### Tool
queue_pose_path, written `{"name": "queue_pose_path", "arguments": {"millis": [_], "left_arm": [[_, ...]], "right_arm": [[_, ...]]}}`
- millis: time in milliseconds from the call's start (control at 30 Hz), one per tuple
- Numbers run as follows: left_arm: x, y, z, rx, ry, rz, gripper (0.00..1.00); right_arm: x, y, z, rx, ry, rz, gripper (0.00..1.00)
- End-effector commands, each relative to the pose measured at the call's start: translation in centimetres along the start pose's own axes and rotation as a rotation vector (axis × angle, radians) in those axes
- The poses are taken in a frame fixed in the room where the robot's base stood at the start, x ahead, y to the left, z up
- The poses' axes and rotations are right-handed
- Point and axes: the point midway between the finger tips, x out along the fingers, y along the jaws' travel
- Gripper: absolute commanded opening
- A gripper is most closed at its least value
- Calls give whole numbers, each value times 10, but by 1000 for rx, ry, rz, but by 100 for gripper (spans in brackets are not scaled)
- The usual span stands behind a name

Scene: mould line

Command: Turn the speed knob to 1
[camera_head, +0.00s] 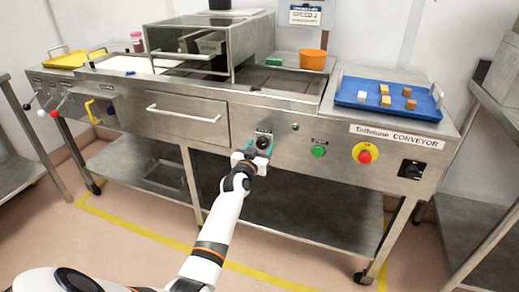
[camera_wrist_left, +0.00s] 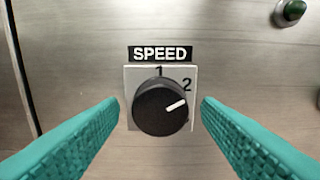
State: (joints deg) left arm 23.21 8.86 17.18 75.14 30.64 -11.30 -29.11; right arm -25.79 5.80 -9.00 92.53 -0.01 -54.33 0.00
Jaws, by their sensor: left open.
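The speed knob (camera_wrist_left: 158,108) is a round black dial on a light plate under a "SPEED" label (camera_wrist_left: 160,53). Its white pointer line aims to the upper right, a little below the "2" mark; the "1" is at the top of the plate. In the head view the knob (camera_head: 263,141) is on the front panel of the steel machine. My left gripper (camera_wrist_left: 160,112) has its teal fingers open on either side of the knob, with gaps visible between fingers and dial. In the head view the left gripper (camera_head: 257,152) is right at the knob. My right gripper does not show.
A green button (camera_head: 318,151), a red emergency stop (camera_head: 365,154) and a black switch (camera_head: 411,169) lie to the right on the panel. A drawer handle (camera_head: 183,113) sticks out to the left. A blue tray (camera_head: 350,101) with several small blocks stands on top.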

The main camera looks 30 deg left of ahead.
Motion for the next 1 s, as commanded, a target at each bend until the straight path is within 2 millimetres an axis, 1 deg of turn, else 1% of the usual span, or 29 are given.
{"name": "queue_pose_path", "arguments": {"millis": [33, 67, 300, 467, 667, 867, 1000], "left_arm": [[0, 0, 0, 0, 0, 0, 58], [0, 0, 0, 0, 0, 0, 54], [0, 0, 0, -1, 0, 0, 14], [0, 0, 0, -7, 0, 0, 14], [0, 0, 0, -60, 1, 0, 14], [0, 0, 0, -185, 1, 0, 14], [0, 0, 1, -308, 2, 0, 14]], "right_arm": [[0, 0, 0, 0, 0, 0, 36], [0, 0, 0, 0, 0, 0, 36], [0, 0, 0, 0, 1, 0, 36], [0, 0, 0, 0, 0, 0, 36], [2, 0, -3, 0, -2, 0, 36], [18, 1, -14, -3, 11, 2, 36], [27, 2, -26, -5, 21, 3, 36]]}}
